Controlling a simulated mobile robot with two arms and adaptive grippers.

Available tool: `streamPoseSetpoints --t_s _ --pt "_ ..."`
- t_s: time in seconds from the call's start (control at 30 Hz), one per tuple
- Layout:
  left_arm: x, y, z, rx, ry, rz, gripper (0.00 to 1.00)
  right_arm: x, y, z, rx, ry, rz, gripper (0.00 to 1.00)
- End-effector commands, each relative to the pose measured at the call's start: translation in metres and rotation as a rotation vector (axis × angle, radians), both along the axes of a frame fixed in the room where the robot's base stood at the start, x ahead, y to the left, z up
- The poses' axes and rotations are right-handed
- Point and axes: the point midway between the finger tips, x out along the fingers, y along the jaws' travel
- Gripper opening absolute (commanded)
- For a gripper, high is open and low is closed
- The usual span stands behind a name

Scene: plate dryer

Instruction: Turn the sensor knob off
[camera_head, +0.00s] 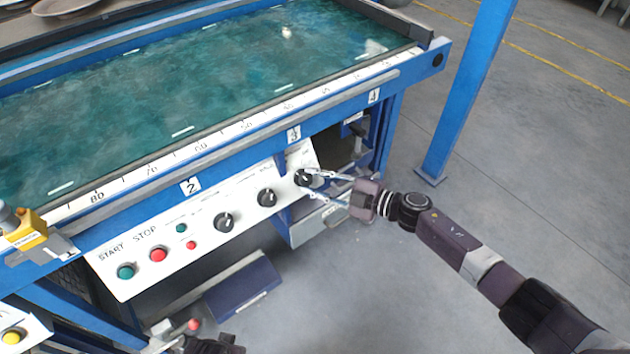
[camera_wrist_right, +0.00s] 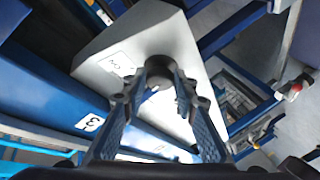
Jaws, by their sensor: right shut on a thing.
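A white control panel (camera_head: 128,279) on the blue machine carries three black knobs in a row: a left one (camera_head: 224,222), a middle one (camera_head: 267,198) and a right one (camera_head: 302,177). My right gripper (camera_head: 312,183) is shut on the right knob, reaching it from the right. In the right wrist view the round knob (camera_wrist_right: 158,72) sits between the two fingers of my right gripper (camera_wrist_right: 162,88), against the white panel face. The lettering by the knobs is too small to read. My left gripper (camera_head: 185,343) shows only partly at the bottom edge; its fingers are unclear.
A green start button (camera_head: 126,272), a red stop button (camera_head: 158,255) and small indicator buttons lie left of the knobs. The blue machine frame and ruler edge (camera_head: 215,142) overhang the panel. A blue post (camera_head: 468,90) stands at right; grey floor is free around it.

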Motion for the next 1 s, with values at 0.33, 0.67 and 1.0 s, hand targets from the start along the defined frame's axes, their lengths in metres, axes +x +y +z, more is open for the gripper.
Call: streamPoseSetpoints --t_s 0.33,0.67,1.0 --pt "0.0 0.0 0.0 0.0 0.0 0.0 0.0 0.0 0.001 0.001 0.0 -0.002 0.002 0.44" --pt "0.0 -0.001 0.0 -0.002 0.002 0.0 0.0 -0.001 -0.002 0.0 0.0 0.0 0.0 0.44" --pt "0.0 -0.001 0.0 -0.001 0.001 0.0 0.0 -0.029 -0.052 0.009 -0.004 0.001 -0.001 0.44"
